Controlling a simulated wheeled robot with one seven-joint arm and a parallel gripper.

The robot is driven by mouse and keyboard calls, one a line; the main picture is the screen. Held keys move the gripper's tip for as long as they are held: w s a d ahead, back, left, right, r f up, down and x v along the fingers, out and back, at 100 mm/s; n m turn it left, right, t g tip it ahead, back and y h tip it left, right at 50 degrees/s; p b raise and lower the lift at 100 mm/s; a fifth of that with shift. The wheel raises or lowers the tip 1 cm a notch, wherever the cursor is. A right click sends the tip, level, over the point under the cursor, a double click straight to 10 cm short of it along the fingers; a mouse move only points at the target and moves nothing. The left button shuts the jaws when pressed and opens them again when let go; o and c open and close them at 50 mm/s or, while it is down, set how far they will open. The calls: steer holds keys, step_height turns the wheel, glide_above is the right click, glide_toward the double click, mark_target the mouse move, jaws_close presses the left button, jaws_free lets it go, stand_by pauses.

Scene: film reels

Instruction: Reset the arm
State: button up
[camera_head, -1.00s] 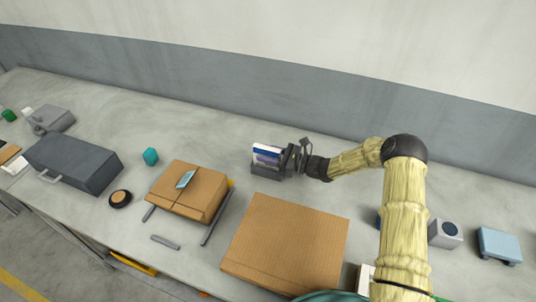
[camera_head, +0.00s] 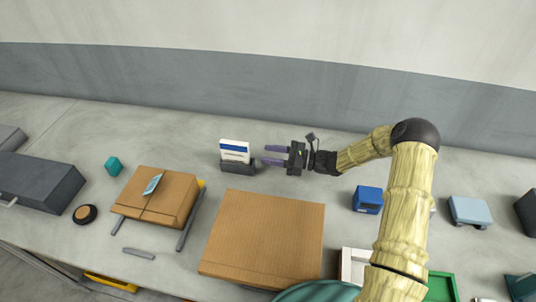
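My gripper (camera_head: 272,156) is in the middle of the view, at the end of my arm that reaches in from the right. Its two purplish fingers point left and are spread, with nothing visible between them. A small dark holder (camera_head: 238,166) with a white and blue card-like item (camera_head: 234,150) standing in it is just left of the fingertips. The fingertips are close to the holder's right side; whether they touch it I cannot tell.
A large brown box (camera_head: 264,235) lies in front of the gripper. A smaller box with a tag (camera_head: 160,196) rests on a stand to the left. A blue box (camera_head: 367,199) and a light blue device (camera_head: 470,210) are to the right. A grey wall runs behind the bench.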

steer(key=shift+r, duration=0.1)
stand_by(0.5)
step_height(320, 180, up, 10)
steer(key=p, duration=1)
